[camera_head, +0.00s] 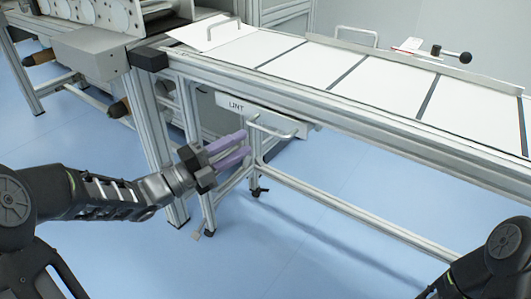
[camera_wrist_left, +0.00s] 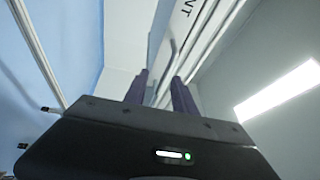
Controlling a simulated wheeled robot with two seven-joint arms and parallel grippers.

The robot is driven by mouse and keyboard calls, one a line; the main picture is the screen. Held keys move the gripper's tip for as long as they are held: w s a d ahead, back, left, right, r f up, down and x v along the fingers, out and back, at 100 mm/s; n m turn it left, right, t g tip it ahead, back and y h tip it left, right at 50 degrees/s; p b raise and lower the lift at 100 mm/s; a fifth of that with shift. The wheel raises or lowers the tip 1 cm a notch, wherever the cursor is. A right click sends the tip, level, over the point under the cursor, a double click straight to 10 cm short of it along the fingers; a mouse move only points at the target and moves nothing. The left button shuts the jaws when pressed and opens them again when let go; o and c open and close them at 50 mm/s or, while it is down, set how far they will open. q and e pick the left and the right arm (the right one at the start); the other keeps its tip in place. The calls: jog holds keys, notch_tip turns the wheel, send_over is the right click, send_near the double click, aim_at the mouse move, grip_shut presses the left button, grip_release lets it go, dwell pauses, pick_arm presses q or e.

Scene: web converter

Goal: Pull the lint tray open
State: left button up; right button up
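The lint tray (camera_head: 234,104) is a white drawer front marked "LINT" under the left part of the long table, with a pale bar handle (camera_head: 274,131). Its front also shows at the top of the left wrist view (camera_wrist_left: 184,22). My left gripper (camera_head: 246,142) has purple fingers pointing at the tray, just below and left of the handle. In the left wrist view its fingers (camera_wrist_left: 161,82) stand apart, with the tray and handle beyond them. I cannot tell whether the handle lies between them. My right gripper is out of view; only part of that arm shows at the lower right.
The table (camera_head: 330,108) has white panels on top and an aluminium frame. A frame leg (camera_head: 150,125) stands left of the tray, close to my left arm. A machine (camera_head: 95,50) is at the upper left. The blue floor (camera_head: 330,225) in front is mostly clear.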

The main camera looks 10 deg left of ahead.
aim_at(266, 131)
pick_arm(q)
jog(key=shift+s+r+m+g+h, duration=0.4)
jog(key=shift+s+r+m+h, duration=0.2)
jog(key=shift+m, duration=0.5)
jog(key=shift+w+d, duration=0.1)
jog(key=shift+d, duration=0.05)
jog(key=b+x, duration=0.1)
jog(key=x, duration=0.6)
jog(key=shift+w+d, duration=0.15)
jog(key=shift+w, duration=0.1)
grip_shut()
jog(key=shift+f, duration=0.1)
dwell(0.4)
